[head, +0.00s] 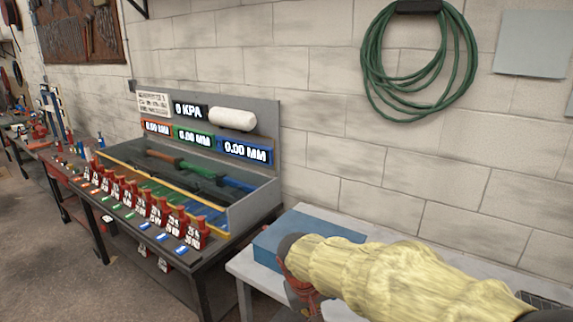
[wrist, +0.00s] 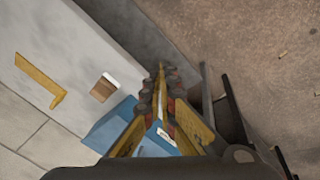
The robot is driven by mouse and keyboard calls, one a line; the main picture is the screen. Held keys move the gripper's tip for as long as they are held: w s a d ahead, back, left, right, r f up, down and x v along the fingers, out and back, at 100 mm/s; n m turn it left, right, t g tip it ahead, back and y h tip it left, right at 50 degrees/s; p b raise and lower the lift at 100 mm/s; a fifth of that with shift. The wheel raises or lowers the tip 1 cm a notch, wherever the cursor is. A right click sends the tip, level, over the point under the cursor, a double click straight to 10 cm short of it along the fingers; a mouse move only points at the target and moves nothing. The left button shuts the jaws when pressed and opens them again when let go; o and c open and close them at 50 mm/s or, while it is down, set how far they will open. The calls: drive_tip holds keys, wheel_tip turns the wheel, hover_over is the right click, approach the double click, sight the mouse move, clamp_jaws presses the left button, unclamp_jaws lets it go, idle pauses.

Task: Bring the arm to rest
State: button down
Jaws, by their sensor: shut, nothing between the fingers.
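My gripper (wrist: 161,78) is in the middle of the wrist view, with its two yellow-and-dark fingers closed together and nothing between them. In the head view my arm, in a pale yellow sleeve, reaches in from the right over the grey table. The fingertips cannot be made out there. A blue block (head: 300,234) is on that table, just behind the wrist in the head view. It also shows below and left of the fingers in the wrist view (wrist: 113,126).
The frame bench (head: 255,208) stands left of the grey table (head: 240,268), with display panels, coloured bars and a row of red tagged pieces. A green hose (head: 368,62) hangs on the block wall. Bare floor (head: 50,270) is open at the left front.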

drive_tip(key=s+d+r+m+t, duration=0.1)
drive_tip(key=s+d+r, duration=0.2)
drive_tip(key=s, duration=0.4)
drive_tip(key=s+d+r+m+t+y, duration=0.1)
drive_tip(key=s+d+r, duration=0.2)
drive_tip(key=s+d, duration=0.2)
drive_tip(key=s+d+r+t+y, duration=0.1)
drive_tip(key=s+d+r, duration=0.3)
drive_tip(key=s, duration=0.5)
drive_tip(key=shift+m, duration=0.4)
drive_tip(key=shift+s+r, duration=0.1)
